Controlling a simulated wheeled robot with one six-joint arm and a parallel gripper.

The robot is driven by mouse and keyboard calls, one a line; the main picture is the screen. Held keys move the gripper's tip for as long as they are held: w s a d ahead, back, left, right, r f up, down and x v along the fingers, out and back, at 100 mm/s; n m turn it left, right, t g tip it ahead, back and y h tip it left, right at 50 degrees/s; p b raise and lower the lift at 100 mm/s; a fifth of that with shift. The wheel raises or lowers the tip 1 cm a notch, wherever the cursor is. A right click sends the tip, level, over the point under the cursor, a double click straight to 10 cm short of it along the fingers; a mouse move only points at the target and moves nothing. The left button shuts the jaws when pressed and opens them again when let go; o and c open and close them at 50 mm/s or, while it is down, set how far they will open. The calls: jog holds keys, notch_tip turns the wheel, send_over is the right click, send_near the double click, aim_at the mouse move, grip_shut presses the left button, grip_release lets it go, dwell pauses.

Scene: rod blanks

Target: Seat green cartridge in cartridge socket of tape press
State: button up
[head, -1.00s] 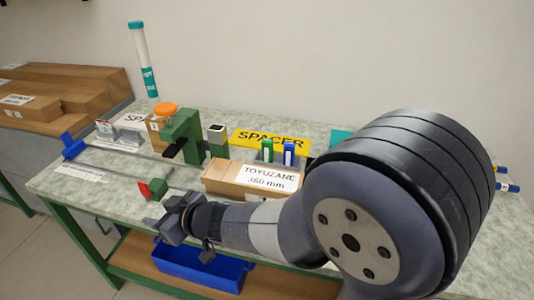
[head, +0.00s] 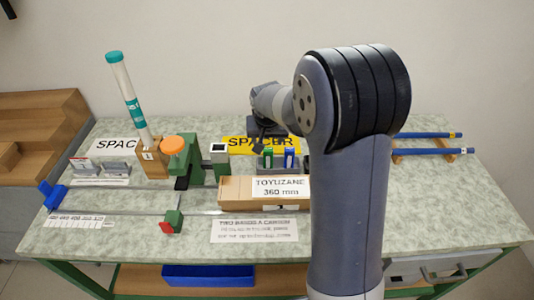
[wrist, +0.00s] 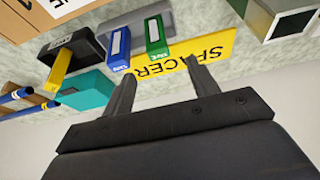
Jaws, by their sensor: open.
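The green cartridge (head: 267,158) stands upright in a pale holder beside a blue cartridge (head: 290,157), right of the tape press. The green cartridge also shows in the wrist view (wrist: 156,38), with a white label. The tape press (head: 196,160) is green with an orange knob (head: 175,145). A square, grey-topped part (head: 218,149) with a dark opening stands at its right; I cannot tell whether this is the cartridge socket. My gripper (wrist: 158,78) is open and empty, its fingers spread below the green cartridge in the wrist view, apart from it. In the head view my gripper (head: 264,132) is behind the cartridges.
A yellow SPACER sign (head: 240,145) lies by the cartridges. A cardboard box (head: 235,192) marked TOYUZANE lies in front. A tall tube (head: 127,95) stands in a wooden block at left. Blue rods (head: 430,135) rest on supports at right. A black, yellow-tongued dispenser (wrist: 70,50) and teal block (wrist: 86,92) stand near the cartridges.

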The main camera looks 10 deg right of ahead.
aim_at(268, 150)
jog(key=x, duration=0.5)
jog(key=p+x, duration=0.1)
jog(key=x, duration=0.4)
jog(key=shift+w+d+f+p, duration=0.2)
jog(key=shift+d+f+p, duration=0.05)
jog(key=shift+p, duration=0.05)
jog(key=shift+c, duration=0.2)
jog(key=c, duration=1)
